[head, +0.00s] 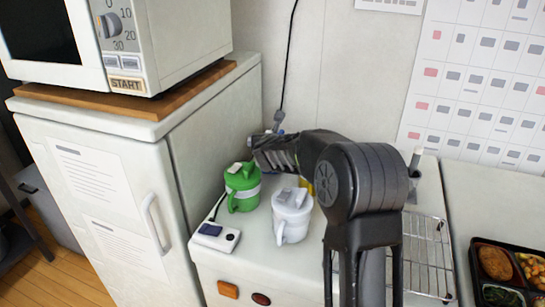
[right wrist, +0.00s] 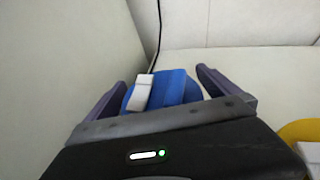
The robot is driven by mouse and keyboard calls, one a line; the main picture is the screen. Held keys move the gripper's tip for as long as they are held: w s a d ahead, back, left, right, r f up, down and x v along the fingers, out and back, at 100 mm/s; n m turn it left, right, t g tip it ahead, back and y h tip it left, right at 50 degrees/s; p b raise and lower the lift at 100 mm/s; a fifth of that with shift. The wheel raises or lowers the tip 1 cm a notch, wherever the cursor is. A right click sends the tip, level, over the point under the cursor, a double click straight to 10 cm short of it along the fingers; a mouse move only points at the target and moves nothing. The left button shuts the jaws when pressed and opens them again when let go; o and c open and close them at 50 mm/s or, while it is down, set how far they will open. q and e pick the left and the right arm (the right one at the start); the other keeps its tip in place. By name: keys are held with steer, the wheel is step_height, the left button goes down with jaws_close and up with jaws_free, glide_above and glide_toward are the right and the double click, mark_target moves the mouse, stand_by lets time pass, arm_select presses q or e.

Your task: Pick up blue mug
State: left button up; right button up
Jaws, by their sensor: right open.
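The blue mug (right wrist: 178,88), with a pale tab on its top, shows in the right wrist view between my right gripper's fingers (right wrist: 165,84). The fingers are apart, one on each side of it, and I cannot tell if either touches it. The gripper body hides the mug's near part. In the head view my right gripper (head: 268,152) is over the back of the counter, behind the green mug, and the blue mug is not clearly visible there. My left gripper is not in view.
A green mug (head: 242,186) and a white mug (head: 291,214) stand in front of my right gripper. A yellow mug (right wrist: 304,130) is close by on the right. The fridge (head: 95,190) stands left, a wire rack (head: 428,255) right. A power strip (head: 214,236) lies in front.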

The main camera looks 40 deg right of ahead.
steer(key=shift+c, duration=0.2)
stand_by(0.4)
steer(key=shift+r, duration=0.1)
steer(key=c, duration=1.9)
steer(key=shift+r, duration=0.1)
step_height(320, 180, up, 10)
steer(key=p, duration=0.4)
